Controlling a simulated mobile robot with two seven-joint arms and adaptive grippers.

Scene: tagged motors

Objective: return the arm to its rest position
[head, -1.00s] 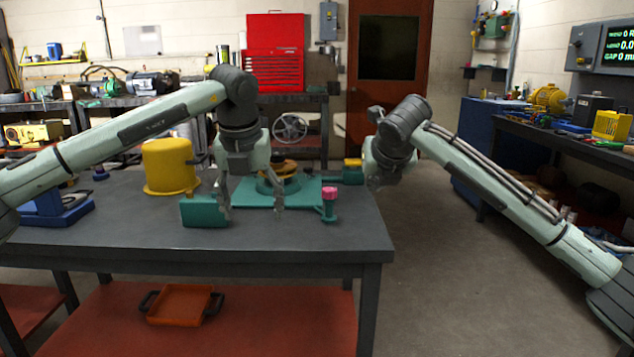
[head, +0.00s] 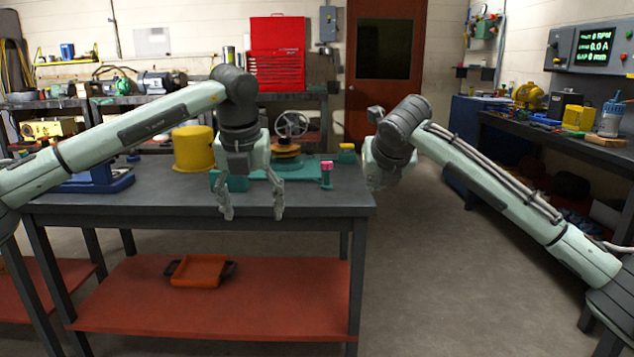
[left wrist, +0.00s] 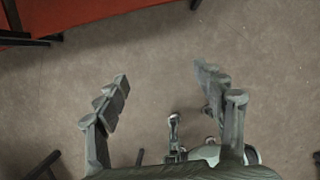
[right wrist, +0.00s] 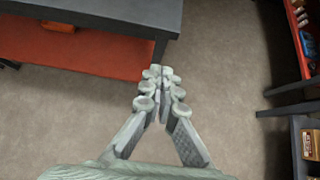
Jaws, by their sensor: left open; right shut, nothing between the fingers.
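My left gripper (head: 252,212) hangs in front of the workbench's front edge in the head view, fingers pointing down.
The grey workbench (head: 300,212) carries a yellow cylinder (head: 193,148), a teal fixture (head: 258,176) and a pink-topped post (head: 326,174). An orange tray (head: 198,271) lies on its red lower shelf (head: 250,310). A side bench (head: 560,145) stands right; the floor between (head: 440,240) is clear.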

